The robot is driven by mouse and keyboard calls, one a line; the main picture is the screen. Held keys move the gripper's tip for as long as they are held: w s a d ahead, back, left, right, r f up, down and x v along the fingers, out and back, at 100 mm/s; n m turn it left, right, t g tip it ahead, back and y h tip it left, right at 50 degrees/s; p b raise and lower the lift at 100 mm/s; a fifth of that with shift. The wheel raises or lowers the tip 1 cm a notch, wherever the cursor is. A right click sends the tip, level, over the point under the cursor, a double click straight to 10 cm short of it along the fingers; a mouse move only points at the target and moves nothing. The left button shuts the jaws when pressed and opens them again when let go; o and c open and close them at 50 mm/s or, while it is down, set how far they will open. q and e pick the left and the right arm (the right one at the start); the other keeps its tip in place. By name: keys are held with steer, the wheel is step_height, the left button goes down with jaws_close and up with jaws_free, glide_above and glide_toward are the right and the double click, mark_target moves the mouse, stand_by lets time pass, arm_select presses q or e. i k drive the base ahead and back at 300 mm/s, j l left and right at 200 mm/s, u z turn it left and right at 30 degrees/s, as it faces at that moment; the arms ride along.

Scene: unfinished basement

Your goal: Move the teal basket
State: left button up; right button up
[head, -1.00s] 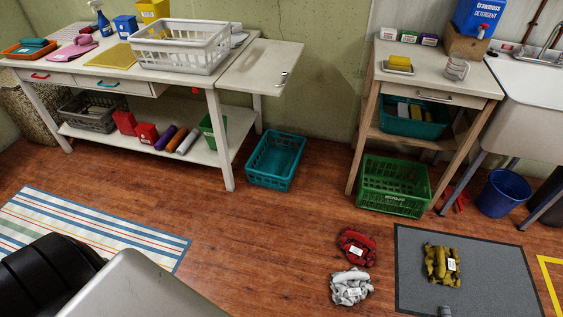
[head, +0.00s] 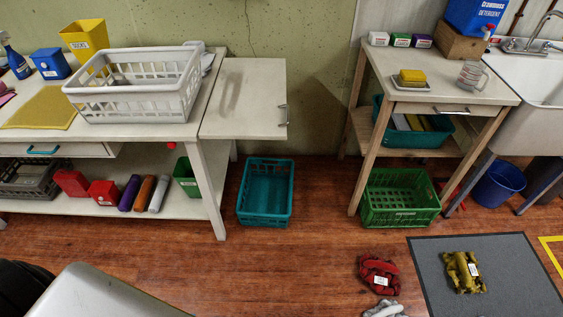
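The teal basket (head: 265,217) is an empty, open-topped plastic basket with slotted walls. It stands upright on the wooden floor in the middle of the head view, just right of the white table's front leg and below its raised side leaf. A second teal container (head: 450,141), holding several items, sits on the lower shelf of the right-hand wooden table. Neither gripper is in view, and nothing is seen touching the teal basket.
The white table (head: 215,150) bears a white basket (head: 150,105). A green basket (head: 372,213) stands under the wooden table (head: 440,87). Red gloves (head: 380,270) and a grey mat (head: 500,250) lie front right. Floor before the teal basket is clear.

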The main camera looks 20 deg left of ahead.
mark_target(269, 201)
steer(key=i+j+z, duration=0.1)
steer(key=i+j, duration=0.3)
steer(key=i, duration=0.15)
steer(key=i+j+z, duration=0.15)
steer(key=i+j, duration=0.3)
steer(key=i+l, duration=0.15)
steer(key=i, duration=0.2)
steer(key=i+l, duration=0.1)
steer(key=i, duration=0.3)
